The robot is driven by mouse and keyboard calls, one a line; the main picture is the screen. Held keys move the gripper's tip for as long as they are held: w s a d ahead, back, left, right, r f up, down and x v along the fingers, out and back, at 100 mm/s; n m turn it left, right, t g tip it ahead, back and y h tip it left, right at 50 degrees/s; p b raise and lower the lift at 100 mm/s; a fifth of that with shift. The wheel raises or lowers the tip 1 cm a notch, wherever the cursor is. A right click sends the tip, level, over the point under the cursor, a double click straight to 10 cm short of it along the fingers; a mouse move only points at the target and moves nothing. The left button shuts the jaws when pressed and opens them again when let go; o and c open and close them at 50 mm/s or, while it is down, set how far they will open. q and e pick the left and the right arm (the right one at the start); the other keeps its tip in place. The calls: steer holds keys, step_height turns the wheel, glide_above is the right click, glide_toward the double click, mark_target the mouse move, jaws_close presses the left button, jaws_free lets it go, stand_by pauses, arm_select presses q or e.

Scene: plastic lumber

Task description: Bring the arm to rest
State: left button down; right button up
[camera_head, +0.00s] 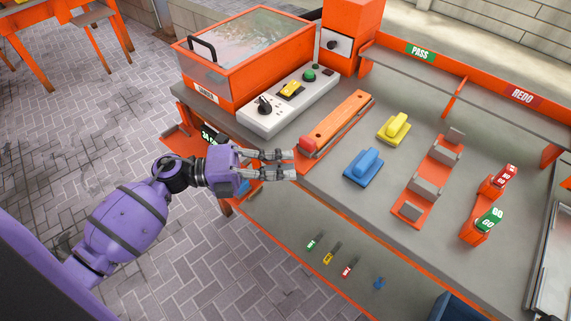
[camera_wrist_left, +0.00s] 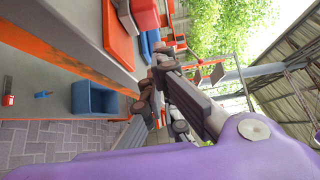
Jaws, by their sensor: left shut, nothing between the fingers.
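My left arm (camera_head: 127,217) is purple and comes in from the left in the head view. Its left gripper (camera_head: 292,164) points right, at the near left edge of the workbench (camera_head: 362,211). The fingers are shut with nothing between them. They are close to the red end of an orange bar (camera_head: 334,122); I cannot tell whether they touch it. In the left wrist view the gripper (camera_wrist_left: 155,75) also shows, near the bench edge. My right gripper is not in view.
An orange machine (camera_head: 250,65) with a clear lid and a grey control panel (camera_head: 288,101) stand at the back left. Blue (camera_head: 363,166) and yellow (camera_head: 394,127) handled blocks lie on the bench. A blue bin (camera_wrist_left: 94,98) is below. Paved floor at left is open.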

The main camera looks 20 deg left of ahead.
arm_select(q)
steer(key=b+v, duration=0.2)
steer(key=v, duration=0.8)
steer(key=w+a+n+t+y+p, duration=0.1)
steer(key=w+a+n+t+y, duration=0.5)
steer(key=n+t, duration=0.35)
steer(key=s+a+f+n+g+y+p, duration=0.1)
steer(key=s+f+n+y+p, duration=0.1)
steer(key=s+f+n+y, duration=0.35)
steer(key=s+f+n+g+y+p, duration=0.2)
steer(key=f+n+y, duration=0.2)
steer(key=f+n, duration=0.3)
steer(key=s+d+f+n+g+p, duration=0.2)
steer(key=s+d, duration=0.4)
steer(key=s, duration=0.5)
steer(key=s+d+f+n+g+p, duration=0.3)
steer(key=s+d+n, duration=0.3)
steer(key=s, duration=0.5)
steer(key=shift+f+n+p, duration=0.3)
steer(key=shift+f+p, duration=0.2)
steer(key=shift+p, duration=0.1)
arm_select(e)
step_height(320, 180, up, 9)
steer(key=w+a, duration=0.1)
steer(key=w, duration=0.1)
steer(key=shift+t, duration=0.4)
